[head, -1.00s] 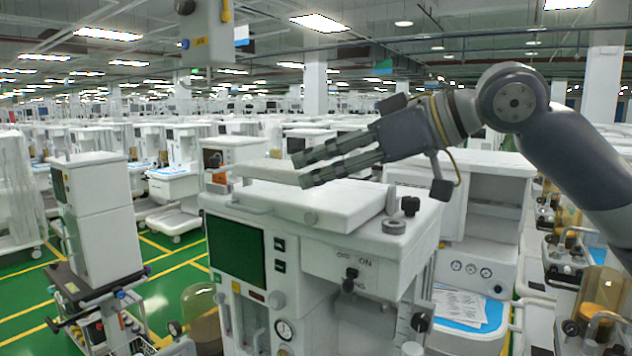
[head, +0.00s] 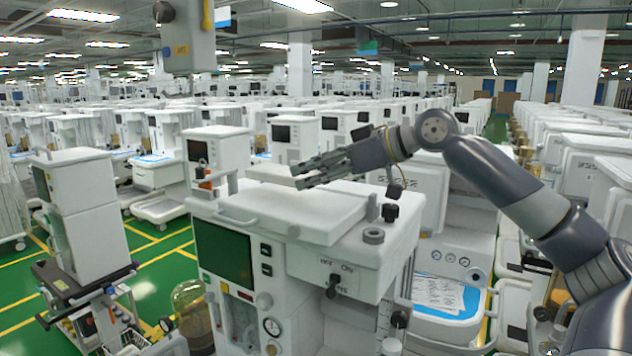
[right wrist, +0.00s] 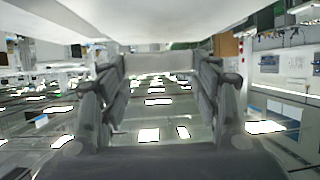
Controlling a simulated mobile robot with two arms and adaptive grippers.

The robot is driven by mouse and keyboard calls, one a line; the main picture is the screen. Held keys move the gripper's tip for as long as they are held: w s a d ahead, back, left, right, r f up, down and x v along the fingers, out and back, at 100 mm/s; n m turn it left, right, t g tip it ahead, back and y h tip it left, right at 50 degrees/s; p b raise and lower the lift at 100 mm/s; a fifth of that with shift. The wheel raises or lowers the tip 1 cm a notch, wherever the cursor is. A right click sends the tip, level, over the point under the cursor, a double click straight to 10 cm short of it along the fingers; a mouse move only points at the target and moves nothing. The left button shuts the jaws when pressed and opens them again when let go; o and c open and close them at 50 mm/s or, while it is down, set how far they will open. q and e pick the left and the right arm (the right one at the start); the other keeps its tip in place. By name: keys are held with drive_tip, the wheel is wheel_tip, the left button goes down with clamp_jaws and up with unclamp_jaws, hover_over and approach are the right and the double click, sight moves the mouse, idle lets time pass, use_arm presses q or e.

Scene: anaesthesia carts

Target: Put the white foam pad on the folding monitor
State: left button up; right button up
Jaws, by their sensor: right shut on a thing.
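My right gripper (head: 298,177) reaches in from the right, above the white anaesthesia cart in the middle. It is shut on the white foam pad (head: 268,173), a thin pale slab past the fingertips. In the right wrist view the pad (right wrist: 158,62) lies between the two fingers. The folding monitor (head: 290,212) appears as the flat white panel folded down on top of the cart. The pad is over its far part; I cannot tell whether they touch. My left gripper is not in view.
The cart top holds a grey ring (head: 373,235) and a black knob (head: 390,212) right of the panel. A screen (head: 222,255) is on its front. Another white cart (head: 85,205) stands at left. Green floor lies between carts; an overhead box (head: 187,35) hangs upper left.

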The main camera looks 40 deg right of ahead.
sight(316, 201)
wheel_tip(316, 201, down, 3)
drive_tip(key=shift+w+d+f+b, duration=0.1)
drive_tip(key=shift+w+b, duration=0.05)
drive_tip(key=shift+b, duration=0.65)
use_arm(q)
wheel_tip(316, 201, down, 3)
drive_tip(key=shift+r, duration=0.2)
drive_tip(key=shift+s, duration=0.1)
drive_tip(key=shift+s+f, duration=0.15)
use_arm(e)
drive_tip(key=o, duration=0.9)
drive_tip(key=shift+f, duration=0.1)
